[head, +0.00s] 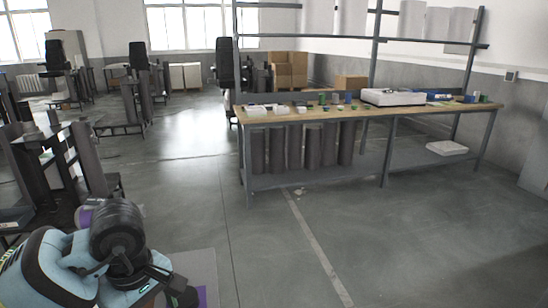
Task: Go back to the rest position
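My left arm, pale blue with black joints, comes in at the bottom left corner of the head view. It is bent, with a large black round joint standing uppermost. My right arm and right gripper are outside the picture. No object is seen held.
A long workbench (333,113) with small parts and a white box (393,97) on top stands ahead to the right. Dark lift columns (61,160) stand at the left. Cardboard boxes (290,70) are behind the bench. The grey floor (270,250) in front is clear.

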